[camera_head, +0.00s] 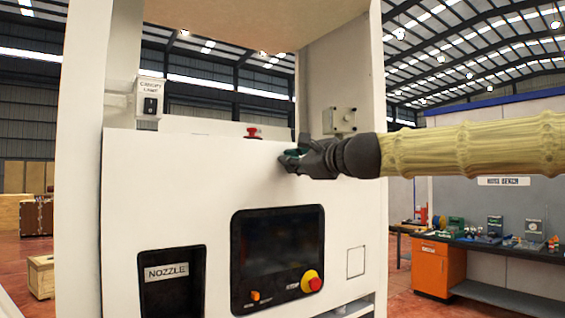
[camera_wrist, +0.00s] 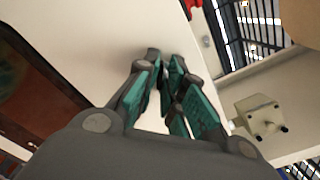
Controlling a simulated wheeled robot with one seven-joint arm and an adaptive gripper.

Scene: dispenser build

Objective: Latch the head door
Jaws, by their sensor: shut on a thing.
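The white front panel of the dispenser, which looks like the head door (camera_head: 200,190), stands upright across the machine frame. It carries a dark screen and a nozzle recess. My gripper (camera_head: 290,160) comes in from the right and is at the panel's top right edge. In the wrist view my gripper (camera_wrist: 168,75) has its teal-padded fingers close together by the white panel (camera_wrist: 100,40). What lies between the fingertips is mostly hidden; I cannot tell which part it is. A red knob (camera_head: 252,132), perhaps a latch, sits on the top edge left of the gripper.
A grey box (camera_head: 340,121) is mounted behind the gripper and shows in the wrist view (camera_wrist: 262,118). A canopy lamp switch (camera_head: 150,100) is at upper left. A red stop button (camera_head: 312,281) is below the screen. A workbench (camera_head: 480,240) stands at right.

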